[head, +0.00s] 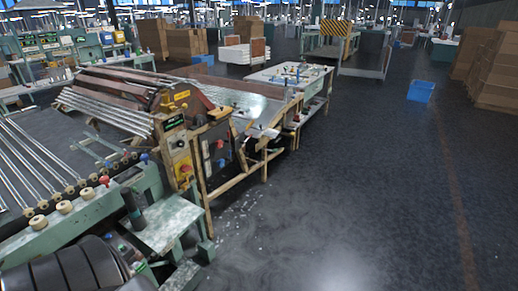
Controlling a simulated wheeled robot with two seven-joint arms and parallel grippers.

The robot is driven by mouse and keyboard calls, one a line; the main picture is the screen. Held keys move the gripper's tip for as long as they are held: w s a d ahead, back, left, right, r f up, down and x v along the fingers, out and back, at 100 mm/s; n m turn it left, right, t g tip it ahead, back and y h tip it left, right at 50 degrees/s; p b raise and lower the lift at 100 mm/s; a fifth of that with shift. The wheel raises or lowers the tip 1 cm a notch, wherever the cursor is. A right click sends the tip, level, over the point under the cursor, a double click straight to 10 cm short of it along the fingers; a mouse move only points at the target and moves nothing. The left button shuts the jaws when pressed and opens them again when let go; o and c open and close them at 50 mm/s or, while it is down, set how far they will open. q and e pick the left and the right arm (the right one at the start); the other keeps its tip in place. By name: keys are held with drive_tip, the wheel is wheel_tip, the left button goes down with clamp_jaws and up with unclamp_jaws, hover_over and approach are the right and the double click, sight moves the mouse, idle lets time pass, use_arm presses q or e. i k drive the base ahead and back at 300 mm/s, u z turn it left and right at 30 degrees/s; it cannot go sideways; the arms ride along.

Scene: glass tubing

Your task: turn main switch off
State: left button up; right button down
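A green and yellow machine stands at the left, and its end panel (180,145) faces the open floor. On the yellow lower part of this panel is a red switch or knob (186,168), which looks like the main switch. It is too small to tell which way it is turned. A grey control box (215,150) with small coloured buttons sits just right of it. Neither of my grippers shows in the head view.
Glass tubes (30,160) lie along the machine's left side. A green-grey shelf (168,222) juts out low in front of the panel. A worktable (292,78) stands behind. A blue bin (421,91) and stacked cartons (492,70) are at right. The dark floor between is clear.

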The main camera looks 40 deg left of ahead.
sight(185, 169)
drive_tip(key=z, duration=0.1)
drive_tip(key=i, duration=2)
drive_tip(key=u, duration=0.95)
drive_tip(key=i, duration=1.05)
drive_tip(key=u, duration=1.45)
drive_tip(key=i, duration=0.5)
drive_tip(key=u, duration=0.35)
